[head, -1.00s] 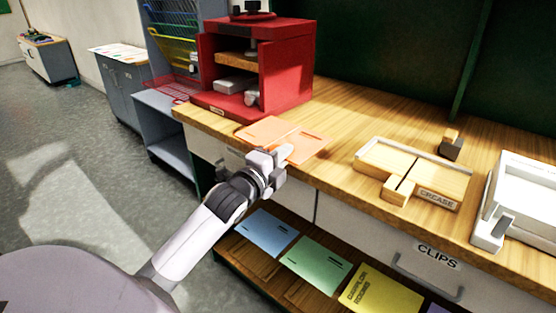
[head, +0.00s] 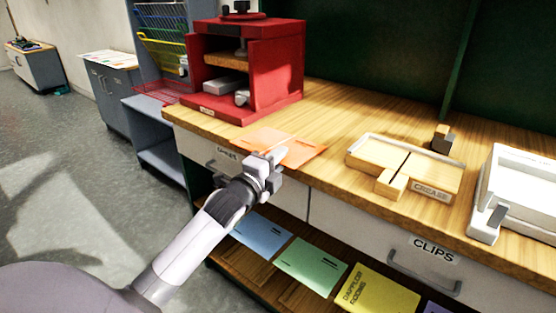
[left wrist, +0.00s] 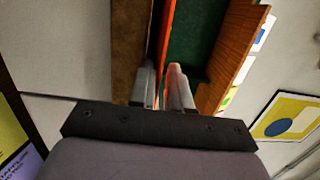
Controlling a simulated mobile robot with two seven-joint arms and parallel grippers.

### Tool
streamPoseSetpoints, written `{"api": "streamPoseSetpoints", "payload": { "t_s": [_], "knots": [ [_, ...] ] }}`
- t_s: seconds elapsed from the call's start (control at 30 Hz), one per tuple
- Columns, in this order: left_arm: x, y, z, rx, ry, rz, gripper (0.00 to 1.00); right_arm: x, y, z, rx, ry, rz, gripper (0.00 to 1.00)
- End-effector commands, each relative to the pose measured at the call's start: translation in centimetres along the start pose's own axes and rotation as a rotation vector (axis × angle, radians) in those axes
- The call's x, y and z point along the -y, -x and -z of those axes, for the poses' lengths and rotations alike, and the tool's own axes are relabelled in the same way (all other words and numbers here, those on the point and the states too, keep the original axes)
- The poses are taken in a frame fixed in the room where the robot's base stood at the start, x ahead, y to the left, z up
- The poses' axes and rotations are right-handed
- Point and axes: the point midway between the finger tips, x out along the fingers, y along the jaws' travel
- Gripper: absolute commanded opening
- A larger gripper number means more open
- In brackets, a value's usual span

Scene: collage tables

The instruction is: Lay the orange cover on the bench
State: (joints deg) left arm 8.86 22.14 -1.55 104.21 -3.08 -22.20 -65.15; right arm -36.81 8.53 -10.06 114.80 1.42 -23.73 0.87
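The orange cover (head: 301,153) is a thin, flat folder-like sheet at the front edge of the wooden bench (head: 345,112), in front of the red cabinet. It is seen at a low angle; I cannot tell whether it touches the bench top. My left gripper (head: 270,160) is at the cover's near edge, hiding part of it. In the left wrist view the cover shows edge-on as an orange strip (left wrist: 167,35) running between the two close fingers (left wrist: 163,88), and the gripper looks shut on it. My right gripper is not in view.
The red cabinet (head: 285,68) stands open behind the cover. A wooden tray labelled GREASE (head: 430,187) and a white tray (head: 483,222) stand to the right. Blue (head: 257,236), green (head: 311,266) and yellow (head: 378,292) covers lie on the shelf below. Bench between cover and GREASE tray is clear.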

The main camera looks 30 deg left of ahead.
Motion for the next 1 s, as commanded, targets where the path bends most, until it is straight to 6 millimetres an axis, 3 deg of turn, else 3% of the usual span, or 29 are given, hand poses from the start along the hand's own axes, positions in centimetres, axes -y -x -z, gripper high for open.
{"api": "streamPoseSetpoints", "payload": {
  "t_s": [0.03, 0.37, 0.8, 1.0],
  "knots": [
    [-1.8, 0.1, 0.2, -0.001, 0.003, -0.042, 0.36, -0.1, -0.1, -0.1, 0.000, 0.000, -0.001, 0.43],
    [-1.9, 0.7, 0.3, -0.001, 0.004, -0.042, 0.36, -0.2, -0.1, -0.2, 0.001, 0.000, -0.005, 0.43],
    [-0.5, 6.1, 0.1, -0.001, 0.001, -0.011, 0.36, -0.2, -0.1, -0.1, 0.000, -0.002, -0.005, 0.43],
    [-0.1, 7.3, 0.1, -0.001, 0.000, -0.002, 0.36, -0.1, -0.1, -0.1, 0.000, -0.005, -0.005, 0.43]
  ]
}}
